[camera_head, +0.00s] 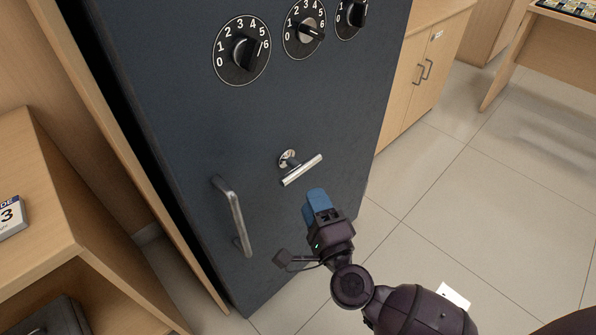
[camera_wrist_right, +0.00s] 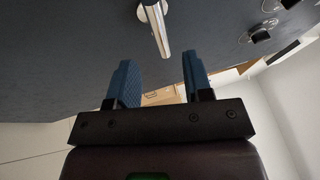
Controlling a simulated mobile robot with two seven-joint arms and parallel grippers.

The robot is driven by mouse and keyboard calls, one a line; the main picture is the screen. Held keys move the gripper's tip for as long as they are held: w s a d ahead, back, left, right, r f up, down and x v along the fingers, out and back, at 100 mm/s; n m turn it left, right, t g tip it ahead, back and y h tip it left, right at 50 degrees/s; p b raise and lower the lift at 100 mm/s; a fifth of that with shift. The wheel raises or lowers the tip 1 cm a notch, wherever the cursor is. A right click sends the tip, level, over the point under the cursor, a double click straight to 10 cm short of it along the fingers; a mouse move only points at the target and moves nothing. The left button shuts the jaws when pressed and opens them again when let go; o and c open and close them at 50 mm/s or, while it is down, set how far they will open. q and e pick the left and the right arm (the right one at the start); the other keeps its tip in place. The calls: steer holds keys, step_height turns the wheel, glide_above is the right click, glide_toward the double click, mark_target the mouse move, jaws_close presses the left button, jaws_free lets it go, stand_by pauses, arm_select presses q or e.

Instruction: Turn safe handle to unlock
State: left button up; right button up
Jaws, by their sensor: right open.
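The dark grey safe (camera_head: 180,130) fills the middle of the head view. Its handle (camera_head: 302,170) is a short silver bar on a round hub, tilted up to the right. My right gripper (camera_head: 318,199) is just below and to the right of the handle, apart from it. In the right wrist view the blue fingers of the gripper (camera_wrist_right: 160,80) are open with nothing between them. The handle (camera_wrist_right: 163,36) shows there ahead of the fingertips, above the gap between them. My left gripper is not in view.
A vertical silver pull handle (camera_head: 236,215) stands out left of the turning handle. Numbered dials (camera_head: 241,50) line the safe's upper part. A wooden desk (camera_head: 50,190) is close on the left, a wooden cabinet (camera_head: 427,65) on the right.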

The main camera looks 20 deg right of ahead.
mark_target(299, 167)
steer(key=w, duration=0.3)
steer(key=w+r, duration=0.1)
steer(key=w, duration=0.4)
steer(key=shift+w+d+r+b, duration=0.2)
steer(key=shift+w+r+b, duration=0.1)
steer(key=shift+b, duration=0.1)
steer(key=shift+c, duration=0.3)
